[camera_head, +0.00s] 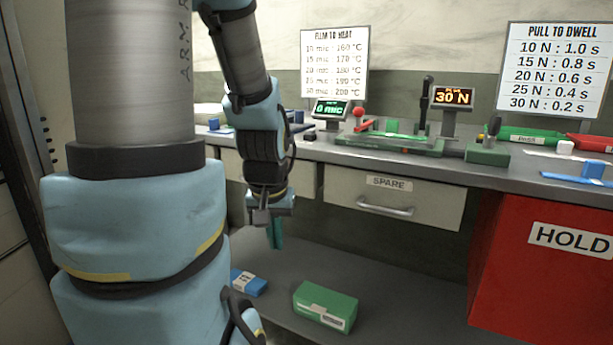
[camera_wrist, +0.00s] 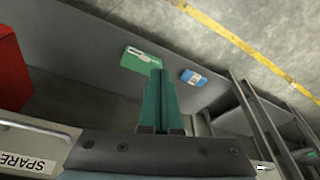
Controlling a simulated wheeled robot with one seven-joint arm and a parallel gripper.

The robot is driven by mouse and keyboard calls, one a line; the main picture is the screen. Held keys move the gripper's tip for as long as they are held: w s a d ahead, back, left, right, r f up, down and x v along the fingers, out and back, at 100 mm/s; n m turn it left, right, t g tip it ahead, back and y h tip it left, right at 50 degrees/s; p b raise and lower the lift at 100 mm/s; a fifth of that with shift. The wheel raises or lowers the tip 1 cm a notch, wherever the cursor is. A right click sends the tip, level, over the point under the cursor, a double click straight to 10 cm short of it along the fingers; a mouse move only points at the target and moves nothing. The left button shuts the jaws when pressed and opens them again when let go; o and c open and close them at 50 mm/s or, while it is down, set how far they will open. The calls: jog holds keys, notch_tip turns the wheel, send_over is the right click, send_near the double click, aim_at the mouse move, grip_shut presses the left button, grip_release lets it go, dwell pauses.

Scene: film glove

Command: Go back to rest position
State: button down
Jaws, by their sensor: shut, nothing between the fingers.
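My gripper (camera_head: 275,234) hangs pointing down in front of the bench, left of the SPARE drawer (camera_head: 393,203), above the lower shelf. In the wrist view its two green fingers (camera_wrist: 160,95) are together with nothing between them. Below it on the lower shelf lie a blue box (camera_head: 248,283) and a green box (camera_head: 325,306), both apart from the fingers. They also show in the wrist view, the green box (camera_wrist: 143,61) partly behind the fingertips and the blue box (camera_wrist: 193,78) to their right.
The bench top (camera_head: 455,172) holds a green sealing device (camera_head: 390,142), displays and small parts. A red HOLD bin (camera_head: 540,270) stands at the right under the bench. The lower shelf (camera_head: 400,310) is bare right of the green box. A yellow floor line (camera_wrist: 235,36) shows in the wrist view.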

jog(key=s+f+g, duration=0.2)
jog(key=s, duration=0.2)
notch_tip(320, 180, up, 18)
jog(key=p, duration=1.7)
jog(key=shift+w+a+r+t+p, duration=0.15)
jog(key=shift+w+a+t+p, duration=0.15)
jog(key=shift+w, duration=0.15)
